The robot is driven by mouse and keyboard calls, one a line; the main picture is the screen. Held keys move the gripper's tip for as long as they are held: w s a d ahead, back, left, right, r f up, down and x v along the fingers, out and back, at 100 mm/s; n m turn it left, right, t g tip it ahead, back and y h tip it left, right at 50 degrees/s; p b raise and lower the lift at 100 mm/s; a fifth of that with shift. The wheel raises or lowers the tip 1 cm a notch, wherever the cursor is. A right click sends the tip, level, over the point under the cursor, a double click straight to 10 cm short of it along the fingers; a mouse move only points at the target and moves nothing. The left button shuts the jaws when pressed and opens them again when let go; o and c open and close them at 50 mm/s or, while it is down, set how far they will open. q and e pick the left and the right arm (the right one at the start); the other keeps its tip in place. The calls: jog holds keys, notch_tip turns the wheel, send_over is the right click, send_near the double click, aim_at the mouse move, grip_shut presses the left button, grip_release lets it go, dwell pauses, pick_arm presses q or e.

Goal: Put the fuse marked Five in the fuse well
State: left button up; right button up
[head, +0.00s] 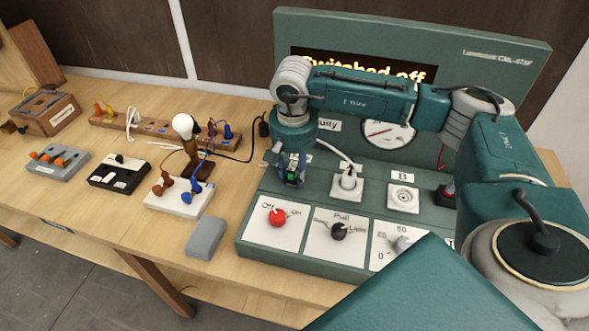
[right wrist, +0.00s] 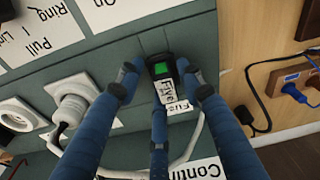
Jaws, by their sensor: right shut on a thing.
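My right gripper (head: 291,176) is low over the left end of the green panel's sloped face, pointing down. In the right wrist view its blue fingers (right wrist: 161,80) are shut around a small dark block with a green patch and a white label that seems to read Five, the fuse (right wrist: 166,92). A panel label starting "Fus" (right wrist: 181,107) shows right beside it. The fuse well is hidden under the fuse and fingers; I cannot tell whether the fuse sits in it. In the head view the fuse shows only as a green spot between the fingers. My left gripper is not in view.
The panel (head: 300,253) carries a red knob (head: 277,216), a black knob (head: 339,230), a white plug (head: 348,179) and socket B (head: 403,197). Its display reads "Switched off". A bulb stand (head: 186,128), a white terminal board (head: 178,203) and a grey block (head: 206,239) stand to the left.

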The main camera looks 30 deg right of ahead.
jog(key=shift+f, duration=0.3)
jog(key=o, duration=1.3)
jog(key=shift+o, duration=0.2)
jog(key=shift+r, duration=0.1)
